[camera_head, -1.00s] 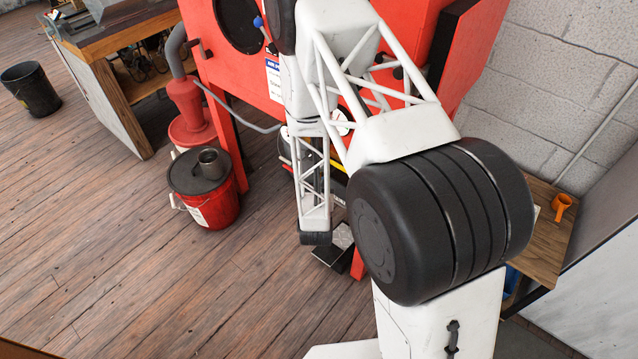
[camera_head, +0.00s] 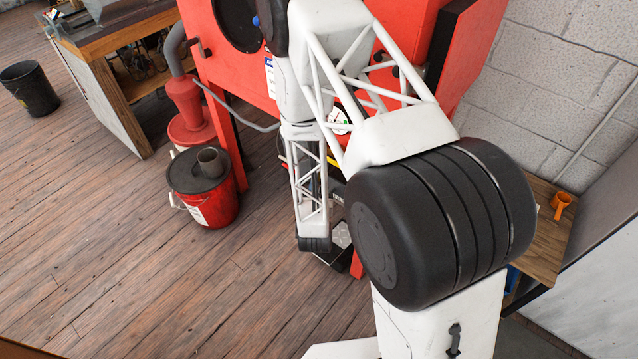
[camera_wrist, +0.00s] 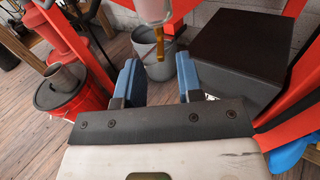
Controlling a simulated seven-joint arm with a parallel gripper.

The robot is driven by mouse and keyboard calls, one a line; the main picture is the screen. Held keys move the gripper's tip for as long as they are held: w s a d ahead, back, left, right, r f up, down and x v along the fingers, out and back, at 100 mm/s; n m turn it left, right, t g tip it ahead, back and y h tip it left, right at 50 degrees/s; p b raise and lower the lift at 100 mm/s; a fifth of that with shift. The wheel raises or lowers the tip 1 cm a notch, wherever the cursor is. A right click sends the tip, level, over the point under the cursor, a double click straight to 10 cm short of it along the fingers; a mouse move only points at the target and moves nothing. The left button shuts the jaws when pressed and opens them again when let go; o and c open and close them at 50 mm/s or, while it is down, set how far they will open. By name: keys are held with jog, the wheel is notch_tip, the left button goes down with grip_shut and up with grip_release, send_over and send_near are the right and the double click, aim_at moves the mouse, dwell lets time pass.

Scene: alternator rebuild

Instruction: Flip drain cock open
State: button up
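The drain cock (camera_wrist: 159,44) is a small brass-coloured stem hanging under a pale, partly clear bowl (camera_wrist: 152,9) at the top of the wrist view. My gripper (camera_wrist: 157,66) is open, with its two blue-padded fingers apart and nothing between them. In the picture the cock hangs just above the gap between the fingertips, with no visible contact. I cannot tell the exact distance, nor whether the cock's lever is open or closed. In the head view, my own arm hides the cock and the gripper.
A grey bucket (camera_wrist: 146,42) stands on the floor beneath the cock. A dark box (camera_wrist: 238,50) is at right, beside red cabinet legs. A red bucket (camera_head: 212,205) with a dark lid and a metal cup stands left of my arm.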

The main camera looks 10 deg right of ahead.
jog(key=shift+s+a, duration=0.2)
jog(key=shift+s, duration=1.15)
jog(key=shift+s+a, duration=0.2)
jog(key=shift+s, duration=1.1)
